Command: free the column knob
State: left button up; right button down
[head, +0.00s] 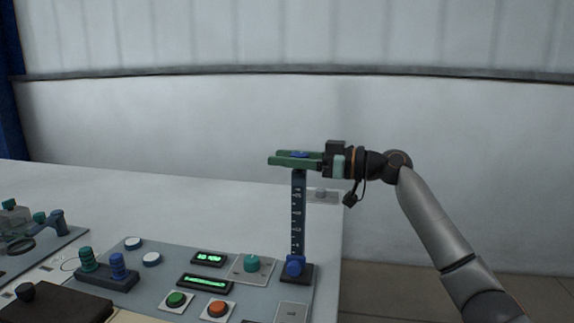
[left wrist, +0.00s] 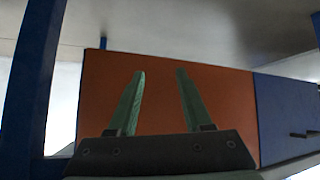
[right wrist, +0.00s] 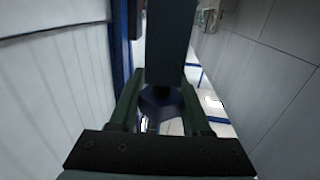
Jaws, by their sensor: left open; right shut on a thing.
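A dark upright column (head: 298,215) with white scale marks stands at the right end of the panel. A blue knob (head: 295,266) sits low on it, by its dark base. My right gripper (head: 272,158) reaches in level from the right at the column's top. Its green fingers are shut on a blue part (head: 299,154), which looks like a knob; they hide most of it. In the right wrist view this dark blue part (right wrist: 160,105) sits between the fingers. My left gripper (left wrist: 158,75) is open and empty, before an orange-brown surface (left wrist: 215,100).
The panel (head: 140,270) holds green (head: 176,299) and orange (head: 217,309) buttons, a teal knob (head: 251,263), lit displays (head: 205,282) and blue and teal ribbed posts (head: 117,265). A dark box (head: 55,304) lies front left. The white table behind (head: 150,200) is clear.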

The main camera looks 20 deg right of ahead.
jog(key=shift+r+n+g+y, duration=0.1)
jog(key=shift+n+g+y, duration=0.2)
jog(key=shift+n+g, duration=0.1)
jog(key=c, duration=0.7)
grip_release()
jog(key=o, duration=0.3)
jog(key=shift+o, duration=0.2)
jog(key=shift+s, duration=0.1)
jog(key=v, duration=1.2)
jog(key=shift+d+b, duration=0.15)
jog(key=shift+b, duration=0.3)
jog(key=shift+s, duration=0.1)
jog(key=shift+d, duration=0.1)
